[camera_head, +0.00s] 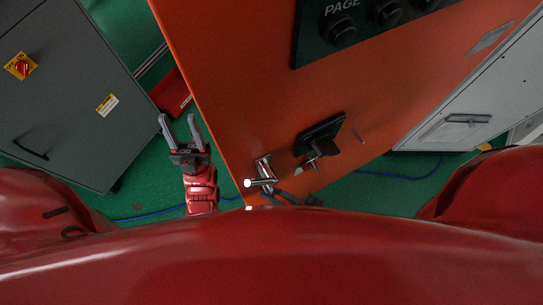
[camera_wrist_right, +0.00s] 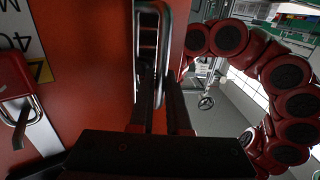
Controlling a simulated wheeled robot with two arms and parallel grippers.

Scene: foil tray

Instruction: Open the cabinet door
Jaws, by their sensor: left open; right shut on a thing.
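The orange cabinet door (camera_head: 235,110) fills the middle of the head view and looks closed, though its edge is partly hidden. A metal handle (camera_head: 263,168) sticks out near its lower edge. In the right wrist view the handle (camera_wrist_right: 165,25) is a shiny upright loop. My right gripper (camera_wrist_right: 158,100) is shut on it, with the dark fingers around its lower part. In the head view only a dark bit of that gripper (camera_head: 288,198) shows beside the handle. My left gripper (camera_head: 181,135) is open and empty, left of the cabinet and apart from it.
A grey cabinet (camera_head: 75,90) stands at the left and a white one (camera_head: 480,105) at the right. A black latch (camera_head: 320,135) juts out right of the handle. A red padlock-like part (camera_wrist_right: 15,80) shows at left in the wrist view. Green floor lies between the cabinets.

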